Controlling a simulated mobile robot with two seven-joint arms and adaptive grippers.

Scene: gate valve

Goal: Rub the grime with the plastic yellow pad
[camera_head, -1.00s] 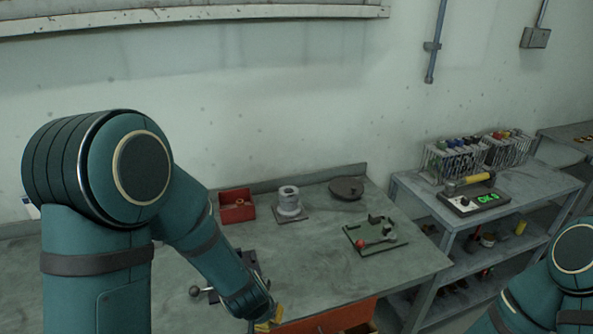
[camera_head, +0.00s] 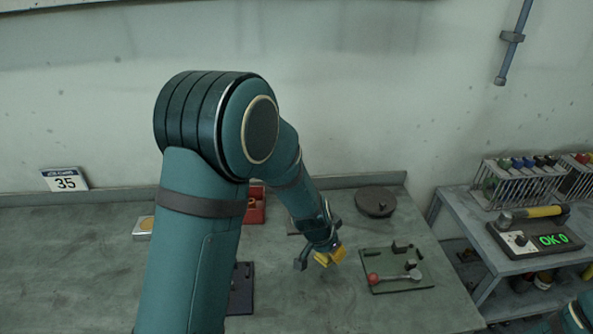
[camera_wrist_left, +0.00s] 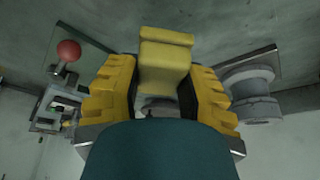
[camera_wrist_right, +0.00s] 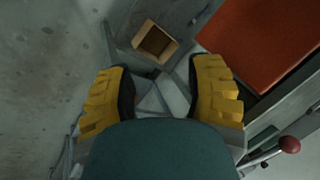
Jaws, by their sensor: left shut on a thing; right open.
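My left gripper (camera_head: 326,254) is shut on the yellow pad, held above the grey table (camera_head: 400,310). In the left wrist view the yellow pad (camera_wrist_left: 165,60) is a block sticking out between the fingers of that gripper (camera_wrist_left: 160,95). A grey flanged body (camera_wrist_left: 255,88) stands on a plate at the right of that view; in the head view my arm hides most of it. I cannot make out which marks are the grime. My right gripper (camera_wrist_right: 163,92) is open and empty in the right wrist view; the head view does not show it.
A plate with a red-knobbed lever (camera_head: 395,275) lies right of the left gripper. A dark round disc (camera_head: 375,201) lies behind. A red tray (camera_head: 257,208) is partly behind my arm. A shelf (camera_head: 510,262) stands right. A cardboard box (camera_wrist_right: 155,42) shows below the right wrist.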

